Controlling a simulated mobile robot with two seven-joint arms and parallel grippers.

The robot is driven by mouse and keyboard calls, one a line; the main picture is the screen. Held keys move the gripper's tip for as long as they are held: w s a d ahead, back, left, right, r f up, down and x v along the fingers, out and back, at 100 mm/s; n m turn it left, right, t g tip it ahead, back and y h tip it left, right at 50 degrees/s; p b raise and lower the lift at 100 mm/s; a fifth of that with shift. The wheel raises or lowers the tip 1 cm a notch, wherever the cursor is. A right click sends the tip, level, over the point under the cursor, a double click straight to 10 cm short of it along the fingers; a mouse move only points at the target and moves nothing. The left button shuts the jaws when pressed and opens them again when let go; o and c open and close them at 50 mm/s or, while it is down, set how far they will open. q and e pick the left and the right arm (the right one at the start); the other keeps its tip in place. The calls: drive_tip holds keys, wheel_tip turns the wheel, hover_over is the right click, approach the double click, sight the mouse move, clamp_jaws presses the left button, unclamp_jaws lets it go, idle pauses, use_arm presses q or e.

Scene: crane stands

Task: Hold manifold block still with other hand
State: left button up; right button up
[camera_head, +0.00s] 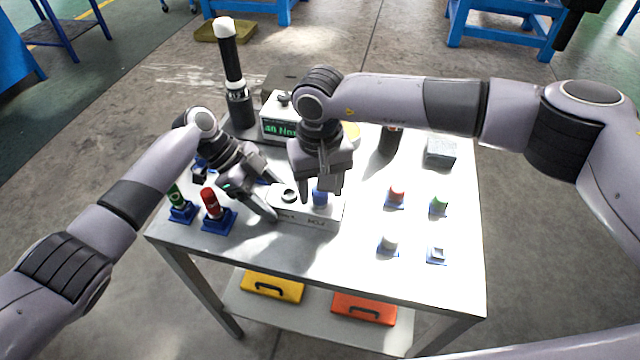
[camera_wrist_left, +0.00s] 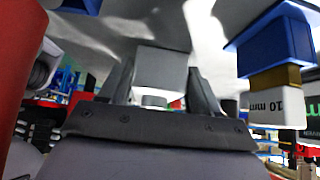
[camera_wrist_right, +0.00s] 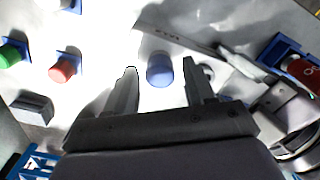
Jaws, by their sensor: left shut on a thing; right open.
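The manifold block (camera_head: 308,215) is a pale grey-white oblong with dark lettering, lying on the table near its middle. A dark round port (camera_head: 289,195) and a blue cylindrical plug (camera_head: 320,196) are on its top. My left gripper (camera_head: 268,197) is shut on the block's left end; in the left wrist view the block (camera_wrist_left: 162,65) fills the space between the fingers. My right gripper (camera_head: 320,186) is open and points down above the block's right part. In the right wrist view the blue plug (camera_wrist_right: 160,70) sits between the spread fingers, with gaps on both sides.
Red (camera_head: 211,204) and green (camera_head: 176,197) pieces stand in blue holders at left. Small capped pieces (camera_head: 397,194) in blue holders stand at right. A display box (camera_head: 279,128) and a tall black-and-white cylinder (camera_head: 231,62) are behind. The table front (camera_head: 330,262) is clear.

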drive_tip(key=shift+c, duration=0.3)
clamp_jaws()
drive_tip(key=m, duration=0.5)
drive_tip(key=shift+m, duration=1.1)
drive_tip(key=shift+o, duration=1)
unclamp_jaws()
drive_tip(key=shift+r, duration=2.5)
